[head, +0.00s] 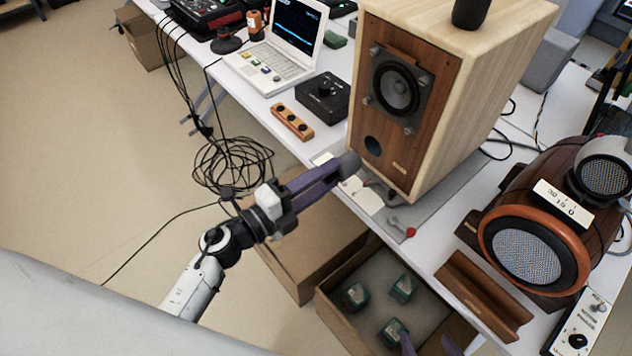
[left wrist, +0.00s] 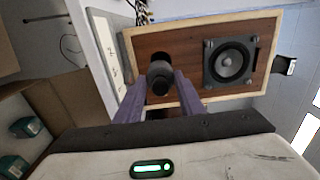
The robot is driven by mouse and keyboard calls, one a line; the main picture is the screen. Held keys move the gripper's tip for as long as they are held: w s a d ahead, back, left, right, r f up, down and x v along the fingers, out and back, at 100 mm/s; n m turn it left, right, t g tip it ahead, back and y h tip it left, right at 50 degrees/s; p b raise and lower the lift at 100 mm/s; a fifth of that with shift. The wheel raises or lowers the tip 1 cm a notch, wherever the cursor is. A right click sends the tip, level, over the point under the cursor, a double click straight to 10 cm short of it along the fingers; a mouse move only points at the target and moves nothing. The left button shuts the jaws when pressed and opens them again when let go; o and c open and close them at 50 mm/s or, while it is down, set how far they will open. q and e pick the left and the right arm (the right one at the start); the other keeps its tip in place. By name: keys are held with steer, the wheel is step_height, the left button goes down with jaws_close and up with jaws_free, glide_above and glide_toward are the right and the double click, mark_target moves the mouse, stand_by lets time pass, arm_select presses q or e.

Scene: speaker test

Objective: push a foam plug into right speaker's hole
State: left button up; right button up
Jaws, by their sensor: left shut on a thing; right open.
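A tall wooden box speaker (head: 483,90) stands on the table, its brown front panel carrying a round driver (head: 395,88) and, below it, a dark round hole (head: 373,146). My left gripper (head: 338,170) is shut on a dark grey foam plug (head: 349,165), held just in front of the panel, near the hole. In the left wrist view the plug (left wrist: 160,78) sits between the purple fingers and overlaps the hole area; I cannot tell whether it touches. My right gripper (head: 428,346), partly cut off at the bottom edge, is open over a cardboard box.
The open cardboard box (head: 345,323) holds green items (head: 403,288). A rounded brown speaker-like unit (head: 540,245) stands at the right. A black box (head: 323,97), a wooden block with dark holes (head: 292,121) and a laptop (head: 285,60) lie left of the speaker.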

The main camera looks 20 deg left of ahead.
mark_target(343, 167)
arm_select(q)
steer(key=shift+x, duration=2.35)
steer(key=shift+w+a, duration=0.1)
steer(key=shift+b+x, duration=0.3)
steer(key=shift+x, duration=2.25)
stand_by(1.2)
steer(key=o, duration=1.3)
steer(key=shift+c, duration=0.2)
